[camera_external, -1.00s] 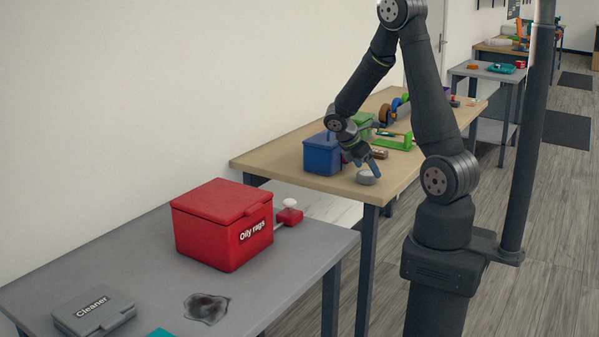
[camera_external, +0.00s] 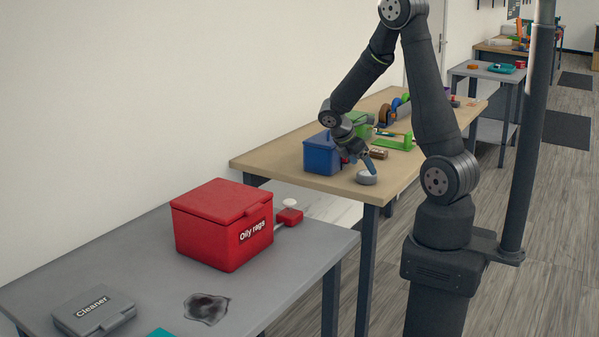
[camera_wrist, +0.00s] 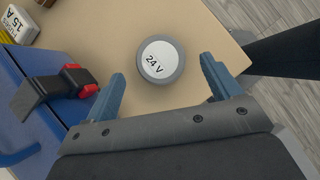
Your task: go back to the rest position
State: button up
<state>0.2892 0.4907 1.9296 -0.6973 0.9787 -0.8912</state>
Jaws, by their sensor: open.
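My gripper (camera_external: 361,163) is over the near right corner of the wooden table, beside the blue box. In the wrist view my gripper (camera_wrist: 162,87) is open, its two blue fingers apart with nothing gripped. A round grey puck with a white top marked "24 V" (camera_wrist: 161,60) lies on the table ahead of and between the fingertips. The puck also shows in the external view (camera_external: 367,178), close under the fingertips. Whether a finger touches it I cannot tell.
The blue box (camera_external: 320,156) with a red and black latch (camera_wrist: 72,80) is close to my gripper. A green box (camera_external: 357,124) and a small brown block (camera_external: 379,153) lie behind. A red "Oily rags" bin (camera_external: 220,225) stands on the grey table (camera_external: 300,258).

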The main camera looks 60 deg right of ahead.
jog(key=v, duration=0.9)
jog(key=x, duration=1.2)
jog(key=shift+s+d+f, duration=0.1)
jog(key=shift+s+f, duration=0.05)
jog(key=shift+f, duration=0.05)
jog(key=shift+d+r, duration=0.1)
jog(key=shift+r, duration=0.05)
notch_tip(320, 180, up, 4)
jog(key=shift+s+r, duration=0.1)
jog(key=s+d+r, duration=0.5)
jog(key=s+r, duration=0.1)
jog(key=s, duration=0.4)
notch_tip(320, 180, up, 6)
jog(key=m+g+y, duration=0.2)
jog(key=m, duration=0.3)
send_over(367, 172)
jog(key=w+a, duration=0.2)
jog(key=w, duration=0.1)
jog(key=w+a+m+g+y, duration=0.1)
jog(key=w+a+m, duration=0.3)
jog(key=w+a, duration=0.6)
jog(key=shift+w+y, duration=0.25)
jog(key=shift+y, duration=0.25)
